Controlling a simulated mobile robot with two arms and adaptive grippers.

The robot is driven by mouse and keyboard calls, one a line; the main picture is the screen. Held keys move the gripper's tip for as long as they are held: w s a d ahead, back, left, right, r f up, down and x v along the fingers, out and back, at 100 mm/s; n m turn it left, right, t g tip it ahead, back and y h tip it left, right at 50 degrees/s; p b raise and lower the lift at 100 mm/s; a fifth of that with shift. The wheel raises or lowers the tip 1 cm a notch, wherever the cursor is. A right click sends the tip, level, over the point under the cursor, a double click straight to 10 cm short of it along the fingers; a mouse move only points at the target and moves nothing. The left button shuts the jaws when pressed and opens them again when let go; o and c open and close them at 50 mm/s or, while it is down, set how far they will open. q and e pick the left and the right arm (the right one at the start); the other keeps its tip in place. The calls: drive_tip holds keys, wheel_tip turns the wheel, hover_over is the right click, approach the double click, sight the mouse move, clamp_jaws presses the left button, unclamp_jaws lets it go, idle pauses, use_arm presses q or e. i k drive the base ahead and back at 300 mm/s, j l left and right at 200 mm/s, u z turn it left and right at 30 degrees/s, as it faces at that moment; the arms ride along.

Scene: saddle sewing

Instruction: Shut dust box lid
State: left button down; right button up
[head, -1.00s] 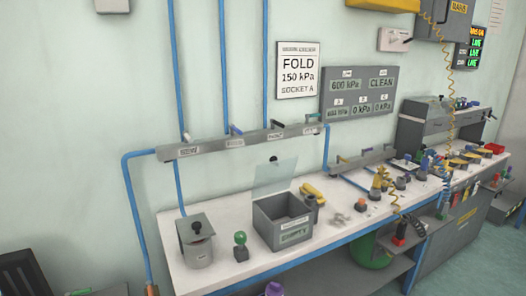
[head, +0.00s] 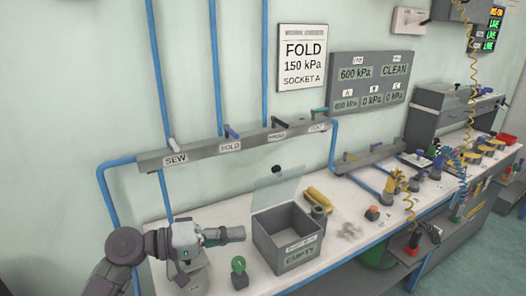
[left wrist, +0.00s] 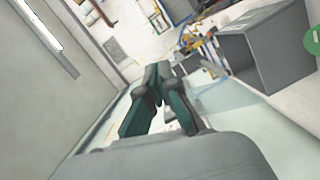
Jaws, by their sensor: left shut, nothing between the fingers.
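The dust box (head: 285,247) is a grey open-topped box on the white bench, with a label reading EMPTY on its front. Its clear lid (head: 280,187) stands raised at the back edge, with a dark knob at its top. My left gripper (head: 240,233) is shut and empty, just left of the box and below the height of the raised lid. In the left wrist view the shut fingers (left wrist: 158,76) show in the middle and the grey box (left wrist: 268,50) is at the upper right. My right gripper is not in view.
A green knob (head: 238,264) stands on the bench left of the box, below my gripper. A grey valve rail (head: 235,145) runs along the wall above. Small parts (head: 349,230) lie right of the box.

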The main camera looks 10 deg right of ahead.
sight(276, 169)
drive_tip(key=i, duration=0.9)
